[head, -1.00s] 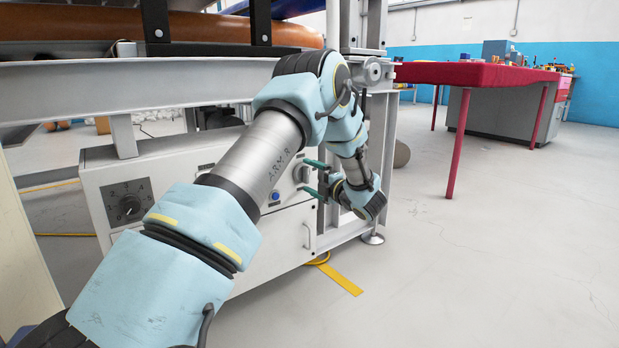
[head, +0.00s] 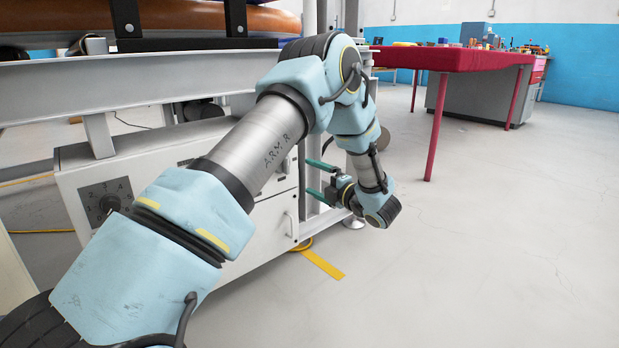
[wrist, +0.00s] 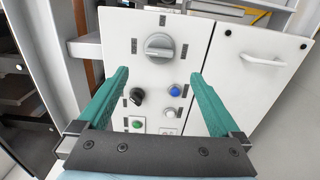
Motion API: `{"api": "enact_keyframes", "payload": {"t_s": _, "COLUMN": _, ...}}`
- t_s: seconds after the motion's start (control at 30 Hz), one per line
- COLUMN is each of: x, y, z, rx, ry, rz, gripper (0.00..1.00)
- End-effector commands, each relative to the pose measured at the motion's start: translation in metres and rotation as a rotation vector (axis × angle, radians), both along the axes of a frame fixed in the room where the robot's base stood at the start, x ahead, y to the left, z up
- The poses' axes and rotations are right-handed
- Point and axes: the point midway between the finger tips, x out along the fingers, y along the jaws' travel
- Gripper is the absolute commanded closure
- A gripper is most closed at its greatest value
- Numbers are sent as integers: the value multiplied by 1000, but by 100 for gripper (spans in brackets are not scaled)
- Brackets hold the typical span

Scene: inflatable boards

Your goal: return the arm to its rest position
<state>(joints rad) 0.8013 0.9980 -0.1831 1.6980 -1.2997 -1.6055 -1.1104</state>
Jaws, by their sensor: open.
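My gripper (head: 317,180) is beside the front of a white control cabinet (head: 150,178) in the head view, its green fingers pointing left toward the cabinet. In the wrist view my gripper (wrist: 158,80) is open, with nothing between its fingers. Between and beyond the fingers is the cabinet panel (wrist: 190,55), with a large grey knob (wrist: 159,46), a smaller black knob (wrist: 136,97), a blue button (wrist: 174,91), a green button (wrist: 137,124) and a white button (wrist: 169,113). Part of the cabinet is hidden behind my arm in the head view.
A grey metal frame (head: 130,82) carrying rolls stands over the cabinet. A red-topped table (head: 450,60) stands at the back right. Bare floor (head: 480,240) lies to the right. A yellow floor strip (head: 322,263) lies below my gripper.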

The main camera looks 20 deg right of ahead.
Motion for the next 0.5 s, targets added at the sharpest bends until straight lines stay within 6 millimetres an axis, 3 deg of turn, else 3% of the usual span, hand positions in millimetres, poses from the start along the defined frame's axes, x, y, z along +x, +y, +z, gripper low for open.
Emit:
{"api": "enact_keyframes", "payload": {"t_s": 0.23, "x": 12, "y": 5, "z": 11, "rx": 14, "ry": 34, "rz": -37, "gripper": 0}}
{"api": "enact_keyframes", "payload": {"t_s": 0.4, "x": 51, "y": 25, "z": 49, "rx": 115, "ry": 197, "rz": -228, "gripper": 0}}
{"api": "enact_keyframes", "payload": {"t_s": 0.5, "x": 63, "y": 44, "z": 70, "rx": 236, "ry": 335, "rz": -392, "gripper": 0}}
